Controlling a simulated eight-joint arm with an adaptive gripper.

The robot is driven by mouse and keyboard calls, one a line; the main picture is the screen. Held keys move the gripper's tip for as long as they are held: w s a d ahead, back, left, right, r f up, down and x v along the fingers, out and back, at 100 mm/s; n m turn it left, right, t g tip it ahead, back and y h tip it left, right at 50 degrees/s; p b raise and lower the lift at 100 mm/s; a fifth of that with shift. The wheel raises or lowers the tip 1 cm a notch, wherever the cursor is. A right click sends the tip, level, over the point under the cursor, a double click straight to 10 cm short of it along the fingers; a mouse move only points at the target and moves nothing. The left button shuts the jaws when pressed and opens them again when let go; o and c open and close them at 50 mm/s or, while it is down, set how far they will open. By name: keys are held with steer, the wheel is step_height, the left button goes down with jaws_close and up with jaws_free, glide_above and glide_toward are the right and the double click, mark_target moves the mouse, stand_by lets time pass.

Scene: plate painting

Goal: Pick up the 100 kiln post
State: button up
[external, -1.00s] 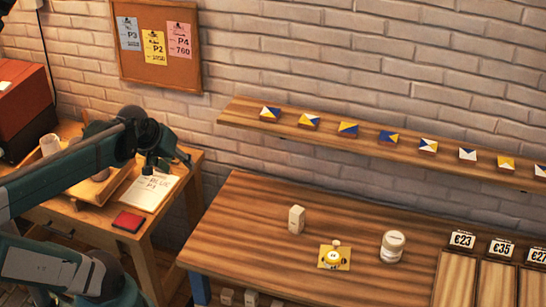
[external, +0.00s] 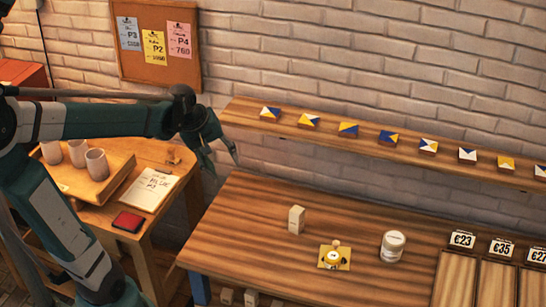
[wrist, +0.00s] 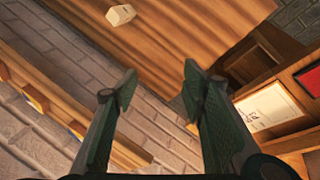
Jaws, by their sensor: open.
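A small cream block-shaped post (external: 296,220) stands upright on the left part of the striped wooden table (external: 250,235). It also shows near the top of the wrist view as a pale block (wrist: 120,15). Any marking on it is too small to read. My gripper (external: 222,160) is open and empty, above and to the left of the post, near the left end of the shelf. In the wrist view my gripper (wrist: 155,85) has its two fingers wide apart, with the wall and the table edge showing between them.
A yellow card with a round figure (external: 335,257) and a pale lidded jar (external: 392,246) stand right of the post. A shelf (external: 240,114) with several tiles runs along the wall. The side desk holds a tray with cups (external: 96,164) and a notebook (external: 152,187).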

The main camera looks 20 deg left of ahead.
steer(key=w+d+f+n+g+h, duration=0.1)
steer(key=w+d+f+n, duration=0.15)
steer(key=d+f, duration=0.2)
steer(key=w+d+f+n+g, duration=0.1)
steer(key=w+d+f+n, duration=0.1)
steer(key=w+d+f, duration=0.3)
steer(key=n+g+h+b, duration=0.1)
steer(key=n+g+b, duration=0.1)
steer(key=n+g, duration=0.15)
glide_toward(302, 224)
steer(key=shift+s+d+f+t, duration=0.15)
steer(key=shift+s+f+t, duration=0.25)
steer(key=shift+f, duration=0.35)
steer(key=shift+d+f, duration=0.45)
steer(key=shift+f, duration=0.15)
steer(key=shift+f, duration=0.1)
steer(key=shift+x, duration=1.2)
steer(key=shift+b+x, duration=0.55)
steer(key=shift+x, duration=2.05)
steer(key=shift+c, duration=0.5)
